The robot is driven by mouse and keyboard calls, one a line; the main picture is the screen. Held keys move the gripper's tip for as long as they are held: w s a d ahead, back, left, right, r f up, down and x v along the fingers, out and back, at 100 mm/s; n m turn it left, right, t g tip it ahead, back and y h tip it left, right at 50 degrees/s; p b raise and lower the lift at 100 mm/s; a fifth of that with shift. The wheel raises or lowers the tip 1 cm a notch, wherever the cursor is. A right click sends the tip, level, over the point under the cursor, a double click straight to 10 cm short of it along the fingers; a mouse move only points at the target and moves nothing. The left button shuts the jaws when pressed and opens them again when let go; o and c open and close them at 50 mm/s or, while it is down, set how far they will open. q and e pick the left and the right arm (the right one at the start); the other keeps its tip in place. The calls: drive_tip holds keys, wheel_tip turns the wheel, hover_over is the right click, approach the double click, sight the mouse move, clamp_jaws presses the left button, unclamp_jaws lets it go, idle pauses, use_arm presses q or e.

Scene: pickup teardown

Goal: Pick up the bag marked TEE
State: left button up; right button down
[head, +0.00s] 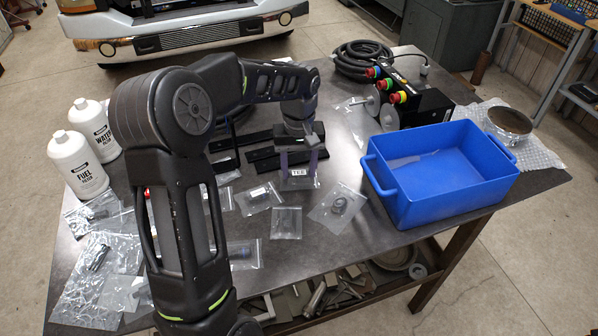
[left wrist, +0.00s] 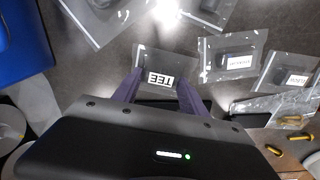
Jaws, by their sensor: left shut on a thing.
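The bag marked TEE (head: 299,181) is a small clear bag with a white label, near the middle of the table in the head view. In the left wrist view the TEE bag (left wrist: 160,62) shows between the two purple fingers. My left gripper (head: 302,172) points down over the bag and is shut on it. It also shows in the left wrist view (left wrist: 158,84). The fingers hide part of the bag, and I cannot tell whether it is clear of the table. My right gripper is not in view.
A blue bin (head: 440,178) stands to the right on the table (head: 345,262). Several other clear bags lie around, one labelled (head: 258,196) just left of the TEE bag. Two white bottles (head: 77,163) stand at the left. A switch box (head: 405,92) and coiled hose (head: 362,58) are behind.

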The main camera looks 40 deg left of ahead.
sight(299, 171)
use_arm(q)
wheel_tip(299, 171, up, 9)
drive_tip(key=b, duration=0.1)
drive_tip(key=shift+r, duration=0.2)
